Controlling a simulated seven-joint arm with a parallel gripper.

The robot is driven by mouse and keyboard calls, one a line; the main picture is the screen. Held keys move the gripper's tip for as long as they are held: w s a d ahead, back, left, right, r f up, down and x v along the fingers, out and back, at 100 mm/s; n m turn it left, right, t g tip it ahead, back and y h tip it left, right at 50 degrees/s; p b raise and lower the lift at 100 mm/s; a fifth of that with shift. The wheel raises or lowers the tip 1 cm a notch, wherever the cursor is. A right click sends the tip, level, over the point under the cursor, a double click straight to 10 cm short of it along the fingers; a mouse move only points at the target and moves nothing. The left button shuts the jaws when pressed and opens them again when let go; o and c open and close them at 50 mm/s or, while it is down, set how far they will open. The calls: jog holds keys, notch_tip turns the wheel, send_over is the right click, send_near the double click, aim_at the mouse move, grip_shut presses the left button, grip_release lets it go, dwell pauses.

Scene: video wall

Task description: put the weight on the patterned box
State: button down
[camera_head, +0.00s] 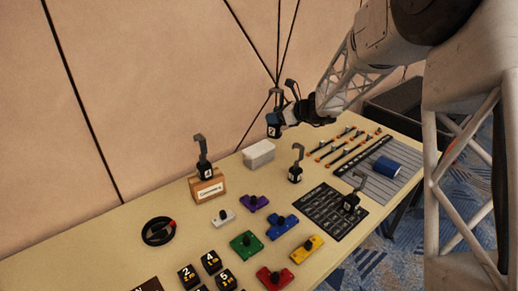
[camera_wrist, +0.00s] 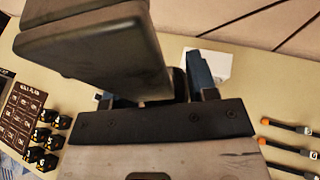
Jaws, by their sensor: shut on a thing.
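My gripper (camera_head: 284,113) is shut on a black weight (camera_head: 273,130) with a pale label, held upright in the air near the wall, above and behind the white box (camera_head: 259,154). In the wrist view, a large dark part of the held weight (camera_wrist: 90,50) fills the upper left, between and in front of the blue fingers. A brown box (camera_head: 207,188) with a printed white label, likely the patterned box, stands to the left of my gripper. Another hooked weight (camera_head: 204,168) stands on it. More hooked weights stand on the table (camera_head: 295,172) and on the dark mat (camera_head: 351,202).
Several coloured blocks with knobs (camera_head: 282,227), numbered black cubes (camera_head: 211,261) and a black ring (camera_head: 158,231) lie towards the front. A blue cylinder (camera_head: 386,167) lies on a grey mat at right, with several slim tools (camera_head: 340,147) beside it.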

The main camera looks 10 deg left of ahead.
jog(key=a, duration=0.3)
jog(key=shift+s, duration=0.4)
notch_tip(320, 180, down, 11)
jog(key=shift+w, duration=0.1)
jog(key=w+a+f, duration=0.1)
jog(key=w+a, duration=0.3)
jog(key=w, duration=1.1)
jog(key=shift+a+f, duration=0.15)
jog(key=shift+a, duration=0.05)
dwell(0.3)
jog(key=shift+w, duration=0.1)
jog(key=shift+f, duration=0.15)
jog(key=shift+f, duration=1.6)
jog(key=shift+f, duration=0.15)
